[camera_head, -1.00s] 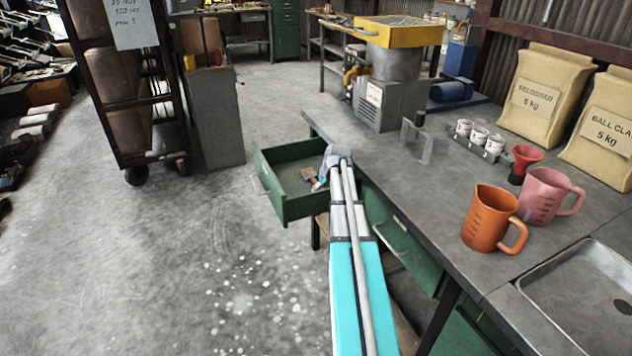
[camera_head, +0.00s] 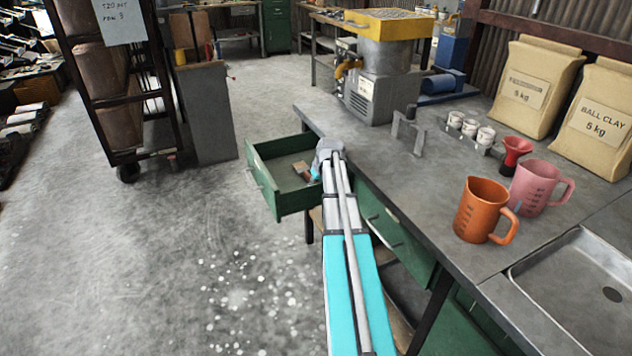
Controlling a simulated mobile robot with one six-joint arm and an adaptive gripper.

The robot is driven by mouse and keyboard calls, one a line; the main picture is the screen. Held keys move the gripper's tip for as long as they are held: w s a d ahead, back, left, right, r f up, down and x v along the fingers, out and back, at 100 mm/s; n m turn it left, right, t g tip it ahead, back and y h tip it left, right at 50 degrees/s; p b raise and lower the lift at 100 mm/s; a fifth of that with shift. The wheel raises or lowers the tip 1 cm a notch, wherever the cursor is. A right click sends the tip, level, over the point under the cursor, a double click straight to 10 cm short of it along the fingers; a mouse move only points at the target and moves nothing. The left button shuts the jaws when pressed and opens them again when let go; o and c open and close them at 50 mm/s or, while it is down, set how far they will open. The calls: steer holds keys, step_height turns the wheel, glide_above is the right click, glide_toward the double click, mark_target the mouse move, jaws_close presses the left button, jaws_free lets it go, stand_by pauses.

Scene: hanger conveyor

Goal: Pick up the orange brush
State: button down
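The open green drawer (camera_head: 271,188) sticks out from the left side of the workbench. Inside it, near its right end, lies a small orange-brown thing (camera_head: 301,167) that looks like the brush; part of it is hidden by the end of my arm. My gripper (camera_head: 315,174) is at the drawer's right end, beside the brush, and mostly hidden behind my own wrist. Its fingers cannot be made out, nor whether they touch the brush.
The grey workbench (camera_head: 405,165) runs along the right of my arm. On it stand an orange jug (camera_head: 482,208), a pink jug (camera_head: 530,190), a red funnel (camera_head: 515,153) and a metal bracket (camera_head: 408,135). A tall dark rack (camera_head: 120,90) stands left. The floor left of the drawer is clear.

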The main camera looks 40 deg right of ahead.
steer(key=shift+r+p, duration=4.85)
steer(key=shift+r, duration=0.2)
step_height(320, 180, up, 11)
steer(key=p, duration=1.1)
steer(key=shift+w+r, duration=0.1)
step_height(320, 180, up, 26)
steer(key=w+n+g+h+p, duration=0.1)
steer(key=n+g+h+p, duration=0.5)
steer(key=n+h+p, duration=0.7)
steer(key=n+p, duration=0.3)
steer(key=n, duration=0.3)
steer(key=shift+f+g+p, duration=0.2)
steer(key=shift+g+p, duration=0.1)
